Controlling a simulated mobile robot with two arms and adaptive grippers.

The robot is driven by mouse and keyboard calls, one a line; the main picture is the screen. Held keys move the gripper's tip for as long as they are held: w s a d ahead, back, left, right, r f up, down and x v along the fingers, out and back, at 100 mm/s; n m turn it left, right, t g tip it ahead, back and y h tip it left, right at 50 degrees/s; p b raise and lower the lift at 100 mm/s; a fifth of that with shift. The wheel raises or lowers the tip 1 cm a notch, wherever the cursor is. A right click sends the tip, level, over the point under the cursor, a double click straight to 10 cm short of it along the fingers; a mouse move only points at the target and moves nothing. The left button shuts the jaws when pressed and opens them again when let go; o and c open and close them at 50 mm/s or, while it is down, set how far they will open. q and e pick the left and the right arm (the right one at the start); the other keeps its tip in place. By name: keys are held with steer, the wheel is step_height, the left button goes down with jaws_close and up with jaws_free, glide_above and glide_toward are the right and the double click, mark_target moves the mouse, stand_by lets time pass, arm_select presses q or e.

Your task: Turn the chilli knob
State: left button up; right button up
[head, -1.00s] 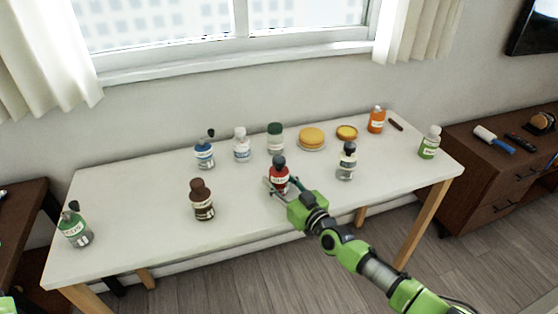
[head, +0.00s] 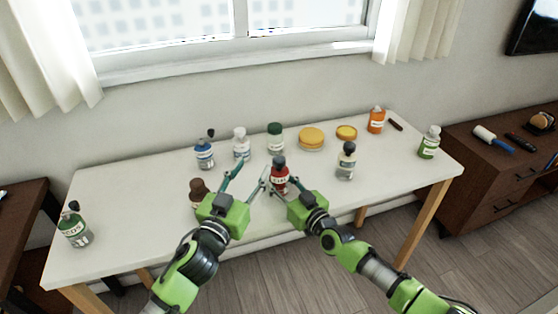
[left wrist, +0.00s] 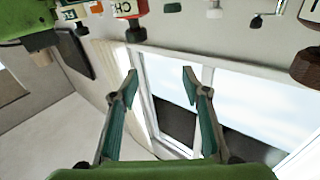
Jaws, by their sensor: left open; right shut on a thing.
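The chilli bottle (head: 279,180) is a red bottle with a dark knob-like cap (head: 279,161), upright near the table's front middle. My right gripper (head: 281,187) is shut around its body from the front right. My left gripper (head: 247,170) is open and empty, left of the bottle, its fingers pointing up and apart from the cap. In the left wrist view, the open left gripper (left wrist: 160,78) shows nothing between its fingers; the chilli bottle (left wrist: 128,9), cut off by the top edge, hangs inverted with its dark cap (left wrist: 136,34) clear of the fingers.
A brown bottle (head: 197,186) stands just behind the left gripper, partly hidden. A dark-capped bottle (head: 346,161) stands to the right. Blue, white and green-capped bottles and yellow round items (head: 311,137) line the back. The left part of the white table (head: 130,200) is mostly clear.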

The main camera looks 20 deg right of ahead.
mark_target(276, 164)
arm_select(q)
steer(key=s+d+f, duration=0.2)
steer(key=s+f, duration=0.1)
steer(key=shift+g+y, duration=0.3)
steer(key=x, duration=1.1)
steer(key=shift+w+d+f, duration=0.2)
steer(key=shift+d+f, duration=0.05)
steer(key=shift+d, duration=0.05)
steer(key=c, duration=1.2)
